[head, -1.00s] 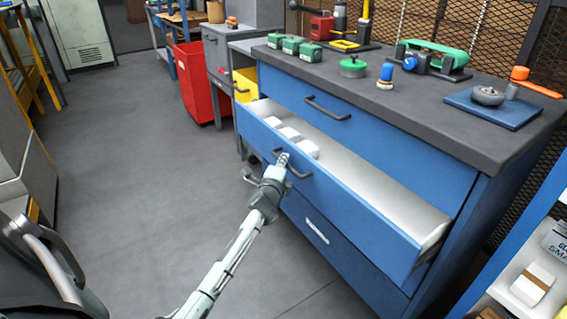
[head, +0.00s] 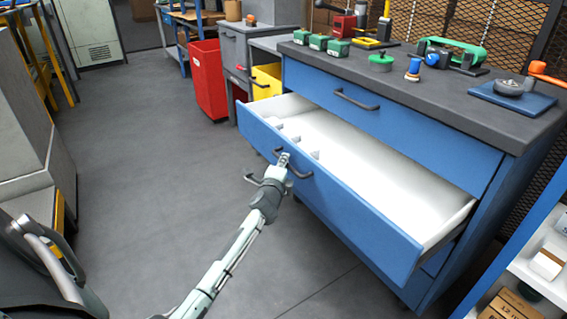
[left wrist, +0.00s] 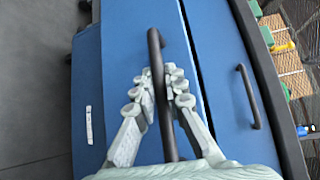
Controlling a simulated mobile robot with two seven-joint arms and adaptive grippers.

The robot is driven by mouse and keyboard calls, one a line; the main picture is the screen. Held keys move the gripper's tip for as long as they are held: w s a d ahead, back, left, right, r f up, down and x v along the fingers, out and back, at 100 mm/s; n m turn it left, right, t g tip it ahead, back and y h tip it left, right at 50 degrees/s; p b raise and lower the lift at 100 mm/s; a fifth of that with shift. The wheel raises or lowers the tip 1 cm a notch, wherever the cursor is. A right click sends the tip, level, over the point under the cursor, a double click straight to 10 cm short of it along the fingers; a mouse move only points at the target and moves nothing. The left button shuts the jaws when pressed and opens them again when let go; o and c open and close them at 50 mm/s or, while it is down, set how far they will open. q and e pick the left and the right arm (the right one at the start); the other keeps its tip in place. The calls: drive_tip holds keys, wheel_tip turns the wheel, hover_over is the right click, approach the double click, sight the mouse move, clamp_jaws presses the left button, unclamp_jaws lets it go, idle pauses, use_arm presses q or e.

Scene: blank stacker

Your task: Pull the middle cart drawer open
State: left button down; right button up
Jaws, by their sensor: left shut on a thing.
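The blue cart (head: 440,120) stands at the right with its middle drawer (head: 330,190) pulled well out. Its white inside shows, with several small white pieces near its left end. My left gripper (head: 283,160) is shut on the dark bar handle (head: 303,173) of that drawer. In the left wrist view the fingers (left wrist: 166,85) lie on both sides of the handle (left wrist: 155,45) against the blue front. My right gripper is not in view.
The drawer above, with its own handle (head: 357,100), is shut. Green boxes, a blue-knobbed piece and a blue plate (head: 512,98) lie on the dark cart top. A red bin (head: 207,80) and yellow bin (head: 266,80) stand behind. The grey floor (head: 160,180) at left is clear.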

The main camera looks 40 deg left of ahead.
use_arm(q)
drive_tip(key=c, duration=1.6)
unclamp_jaws()
drive_tip(key=shift+d, duration=0.1)
drive_tip(key=shift+s, duration=0.1)
drive_tip(key=v, duration=1.2)
drive_tip(key=shift+f, duration=0.1)
drive_tip(key=s+d+f+n+g+h, duration=0.2)
drive_tip(key=s+d+f+n+g, duration=0.2)
drive_tip(key=s+f+n+g, duration=0.7)
drive_tip(key=s+d+f+h, duration=0.1)
drive_tip(key=s+d+f, duration=0.1)
drive_tip(key=s+f, duration=0.2)
drive_tip(key=s+d+f+n+h, duration=0.1)
drive_tip(key=s+d+f, duration=0.2)
drive_tip(key=s+f, duration=0.2)
drive_tip(key=s+d+f+n+g+h, duration=0.1)
drive_tip(key=s+d+f, duration=0.2)
drive_tip(key=s, duration=0.3)
drive_tip(key=shift+s+d+f, duration=0.15)
drive_tip(key=shift+s+f, duration=0.25)
drive_tip(key=shift+f, duration=0.45)
